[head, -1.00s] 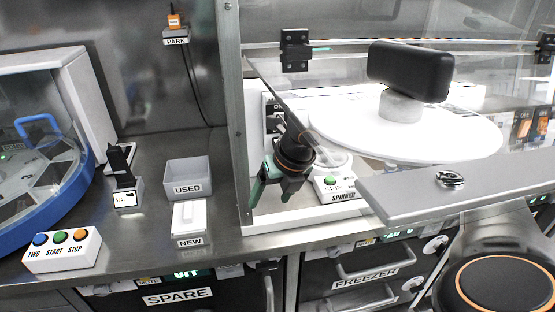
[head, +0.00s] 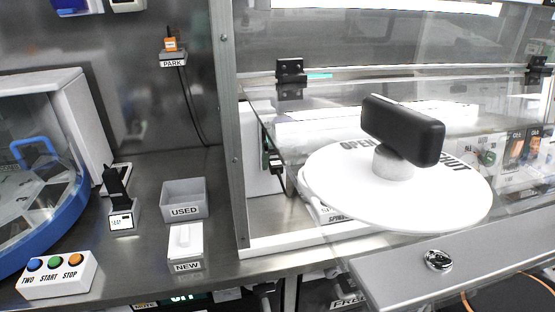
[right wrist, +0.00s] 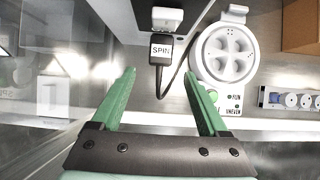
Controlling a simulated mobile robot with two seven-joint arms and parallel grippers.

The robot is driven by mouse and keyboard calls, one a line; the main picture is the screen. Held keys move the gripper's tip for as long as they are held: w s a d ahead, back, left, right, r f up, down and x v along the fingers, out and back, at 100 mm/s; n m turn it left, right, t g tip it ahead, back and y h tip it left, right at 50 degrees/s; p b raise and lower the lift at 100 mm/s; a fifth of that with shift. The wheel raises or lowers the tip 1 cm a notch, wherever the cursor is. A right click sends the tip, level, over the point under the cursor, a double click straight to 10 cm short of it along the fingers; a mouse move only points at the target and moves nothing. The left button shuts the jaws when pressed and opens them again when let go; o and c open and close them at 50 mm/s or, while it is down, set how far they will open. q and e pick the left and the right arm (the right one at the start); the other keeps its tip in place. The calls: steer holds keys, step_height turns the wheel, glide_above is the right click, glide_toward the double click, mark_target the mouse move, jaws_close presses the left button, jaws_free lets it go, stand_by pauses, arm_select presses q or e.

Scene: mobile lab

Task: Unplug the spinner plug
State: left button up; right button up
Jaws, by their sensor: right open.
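The spinner plug (right wrist: 162,48) is a dark block labelled SPIN, seated at a white socket (right wrist: 167,18) in the right wrist view. A dark cable curves from it towards the round white spinner (right wrist: 222,55). My right gripper (right wrist: 160,73) has two green fingers, open and empty, pointing towards the plug. The plug lies between and beyond the fingertips; no contact shows. In the head view the plug area (head: 275,160) is small and dark behind the clear panel. I cannot make out my right gripper there. The spinner is mostly hidden by the white disc. My left gripper is not in view.
A white disc (head: 330,190) with a black knob (head: 402,130) stands in front of the spinner bay. A PARK holder (head: 173,60) with an orange piece is on the back wall. A USED bin (head: 184,198) and a button box (head: 57,274) stand on the steel counter.

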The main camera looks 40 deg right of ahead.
mark_target(278, 167)
steer(key=shift+w+d+f, duration=0.35)
steer(key=shift+w+f, duration=0.05)
steer(key=shift+w, duration=0.2)
steer(key=shift+w+d+f, duration=0.3)
steer(key=shift+w+f, duration=0.1)
steer(key=shift+w, duration=0.15)
steer(key=shift+w+d+f, duration=0.1)
steer(key=shift+w+f, duration=0.2)
steer(key=shift+f, duration=0.25)
steer(key=shift+c, duration=0.3)
jaws_close()
steer(key=shift+s+f, duration=0.1)
steer(key=shift+s, duration=0.15)
steer(key=shift+s, duration=0.25)
steer(key=shift+s+a+b, duration=0.35)
steer(key=shift+s+a, duration=0.15)
steer(key=shift+s, duration=0.2)
steer(key=shift+s+a+b, duration=0.35)
steer(key=shift+s+a, duration=0.1)
steer(key=shift+s, duration=0.2)
